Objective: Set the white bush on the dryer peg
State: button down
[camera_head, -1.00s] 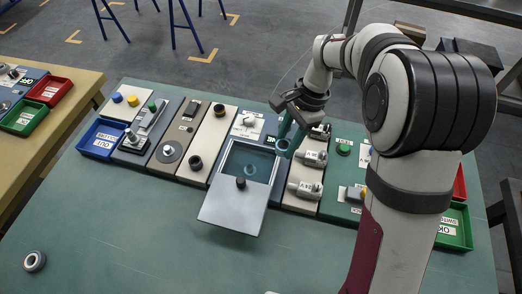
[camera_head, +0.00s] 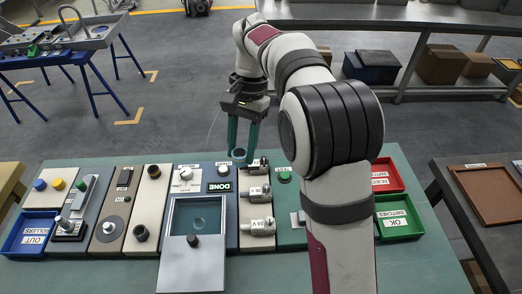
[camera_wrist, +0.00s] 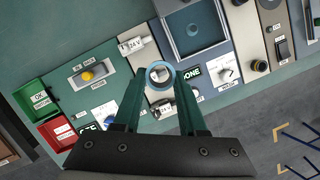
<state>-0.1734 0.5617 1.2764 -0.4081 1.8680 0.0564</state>
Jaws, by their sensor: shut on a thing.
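My gripper (camera_head: 240,148) is shut on a short ring-shaped bush (camera_head: 238,155), held up behind the panel row. In the wrist view the bush (camera_wrist: 150,71) sits between the fingertips. It looks blue-grey around the rim with a pale middle, rather than plain white. The box also shows in the wrist view (camera_wrist: 166,30).
A grey plate (camera_head: 190,272) with a black knob (camera_head: 192,241) lies at the box's front. A DONE display (camera_head: 219,187) is behind it. Cylindrical 24 V fittings (camera_head: 258,225) stand to the right. Blue (camera_head: 30,232), red (camera_head: 384,175) and green (camera_head: 398,217) trays flank the row.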

jog(key=w+a+f+m+t+y, duration=0.1)
jog(key=a+f+m, duration=0.25)
jog(key=a, duration=0.45)
jog(key=a+f+m+t, duration=0.15)
jog(key=a+m, duration=0.25)
jog(key=a, duration=0.4)
jog(key=m+t, duration=0.2)
jog(key=m, duration=0.7)
send_over(107, 225)
jog(key=shift+y, duration=0.3)
jog(key=f, duration=0.6)
jog(key=shift+s+d+f, duration=0.15)
jog(key=shift+d+f, duration=0.05)
jog(key=shift+f, duration=3.95)
jog(key=shift+c, duration=1.9)
grip_release()
